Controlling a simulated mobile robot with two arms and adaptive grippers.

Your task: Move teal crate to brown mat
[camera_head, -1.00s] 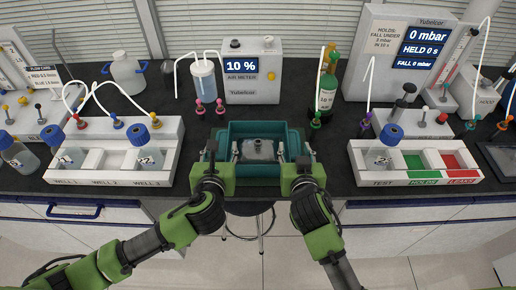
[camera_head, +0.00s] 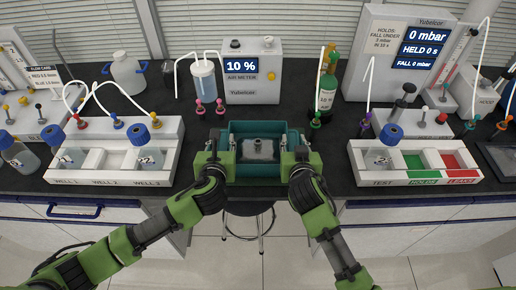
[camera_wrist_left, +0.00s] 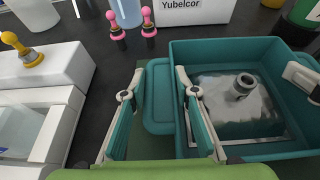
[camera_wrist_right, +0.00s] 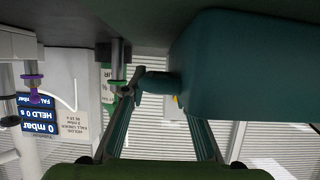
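The teal crate (camera_head: 264,128) stands at the front edge of the black bench, holding a grey, glossy lump with a short round neck (camera_head: 259,147). My left gripper (camera_head: 222,141) is at the crate's left end; in the left wrist view its fingers (camera_wrist_left: 160,85) are spread on either side of the crate's end tab (camera_wrist_left: 158,98). My right gripper (camera_head: 294,142) is at the right end; in the upside-down right wrist view its spread fingers (camera_wrist_right: 155,95) have the other tab (camera_wrist_right: 158,82) between their tips. I cannot make out a brown mat for certain.
A white well rack (camera_head: 112,175) with blue-capped bottles stands left of the crate, and a white test rack (camera_head: 415,178) stands right. Behind are pink-knobbed valves (camera_head: 210,106), an air meter (camera_head: 252,72) and a green bottle (camera_head: 327,90). A brown-edged dark pad (camera_head: 500,160) lies far right.

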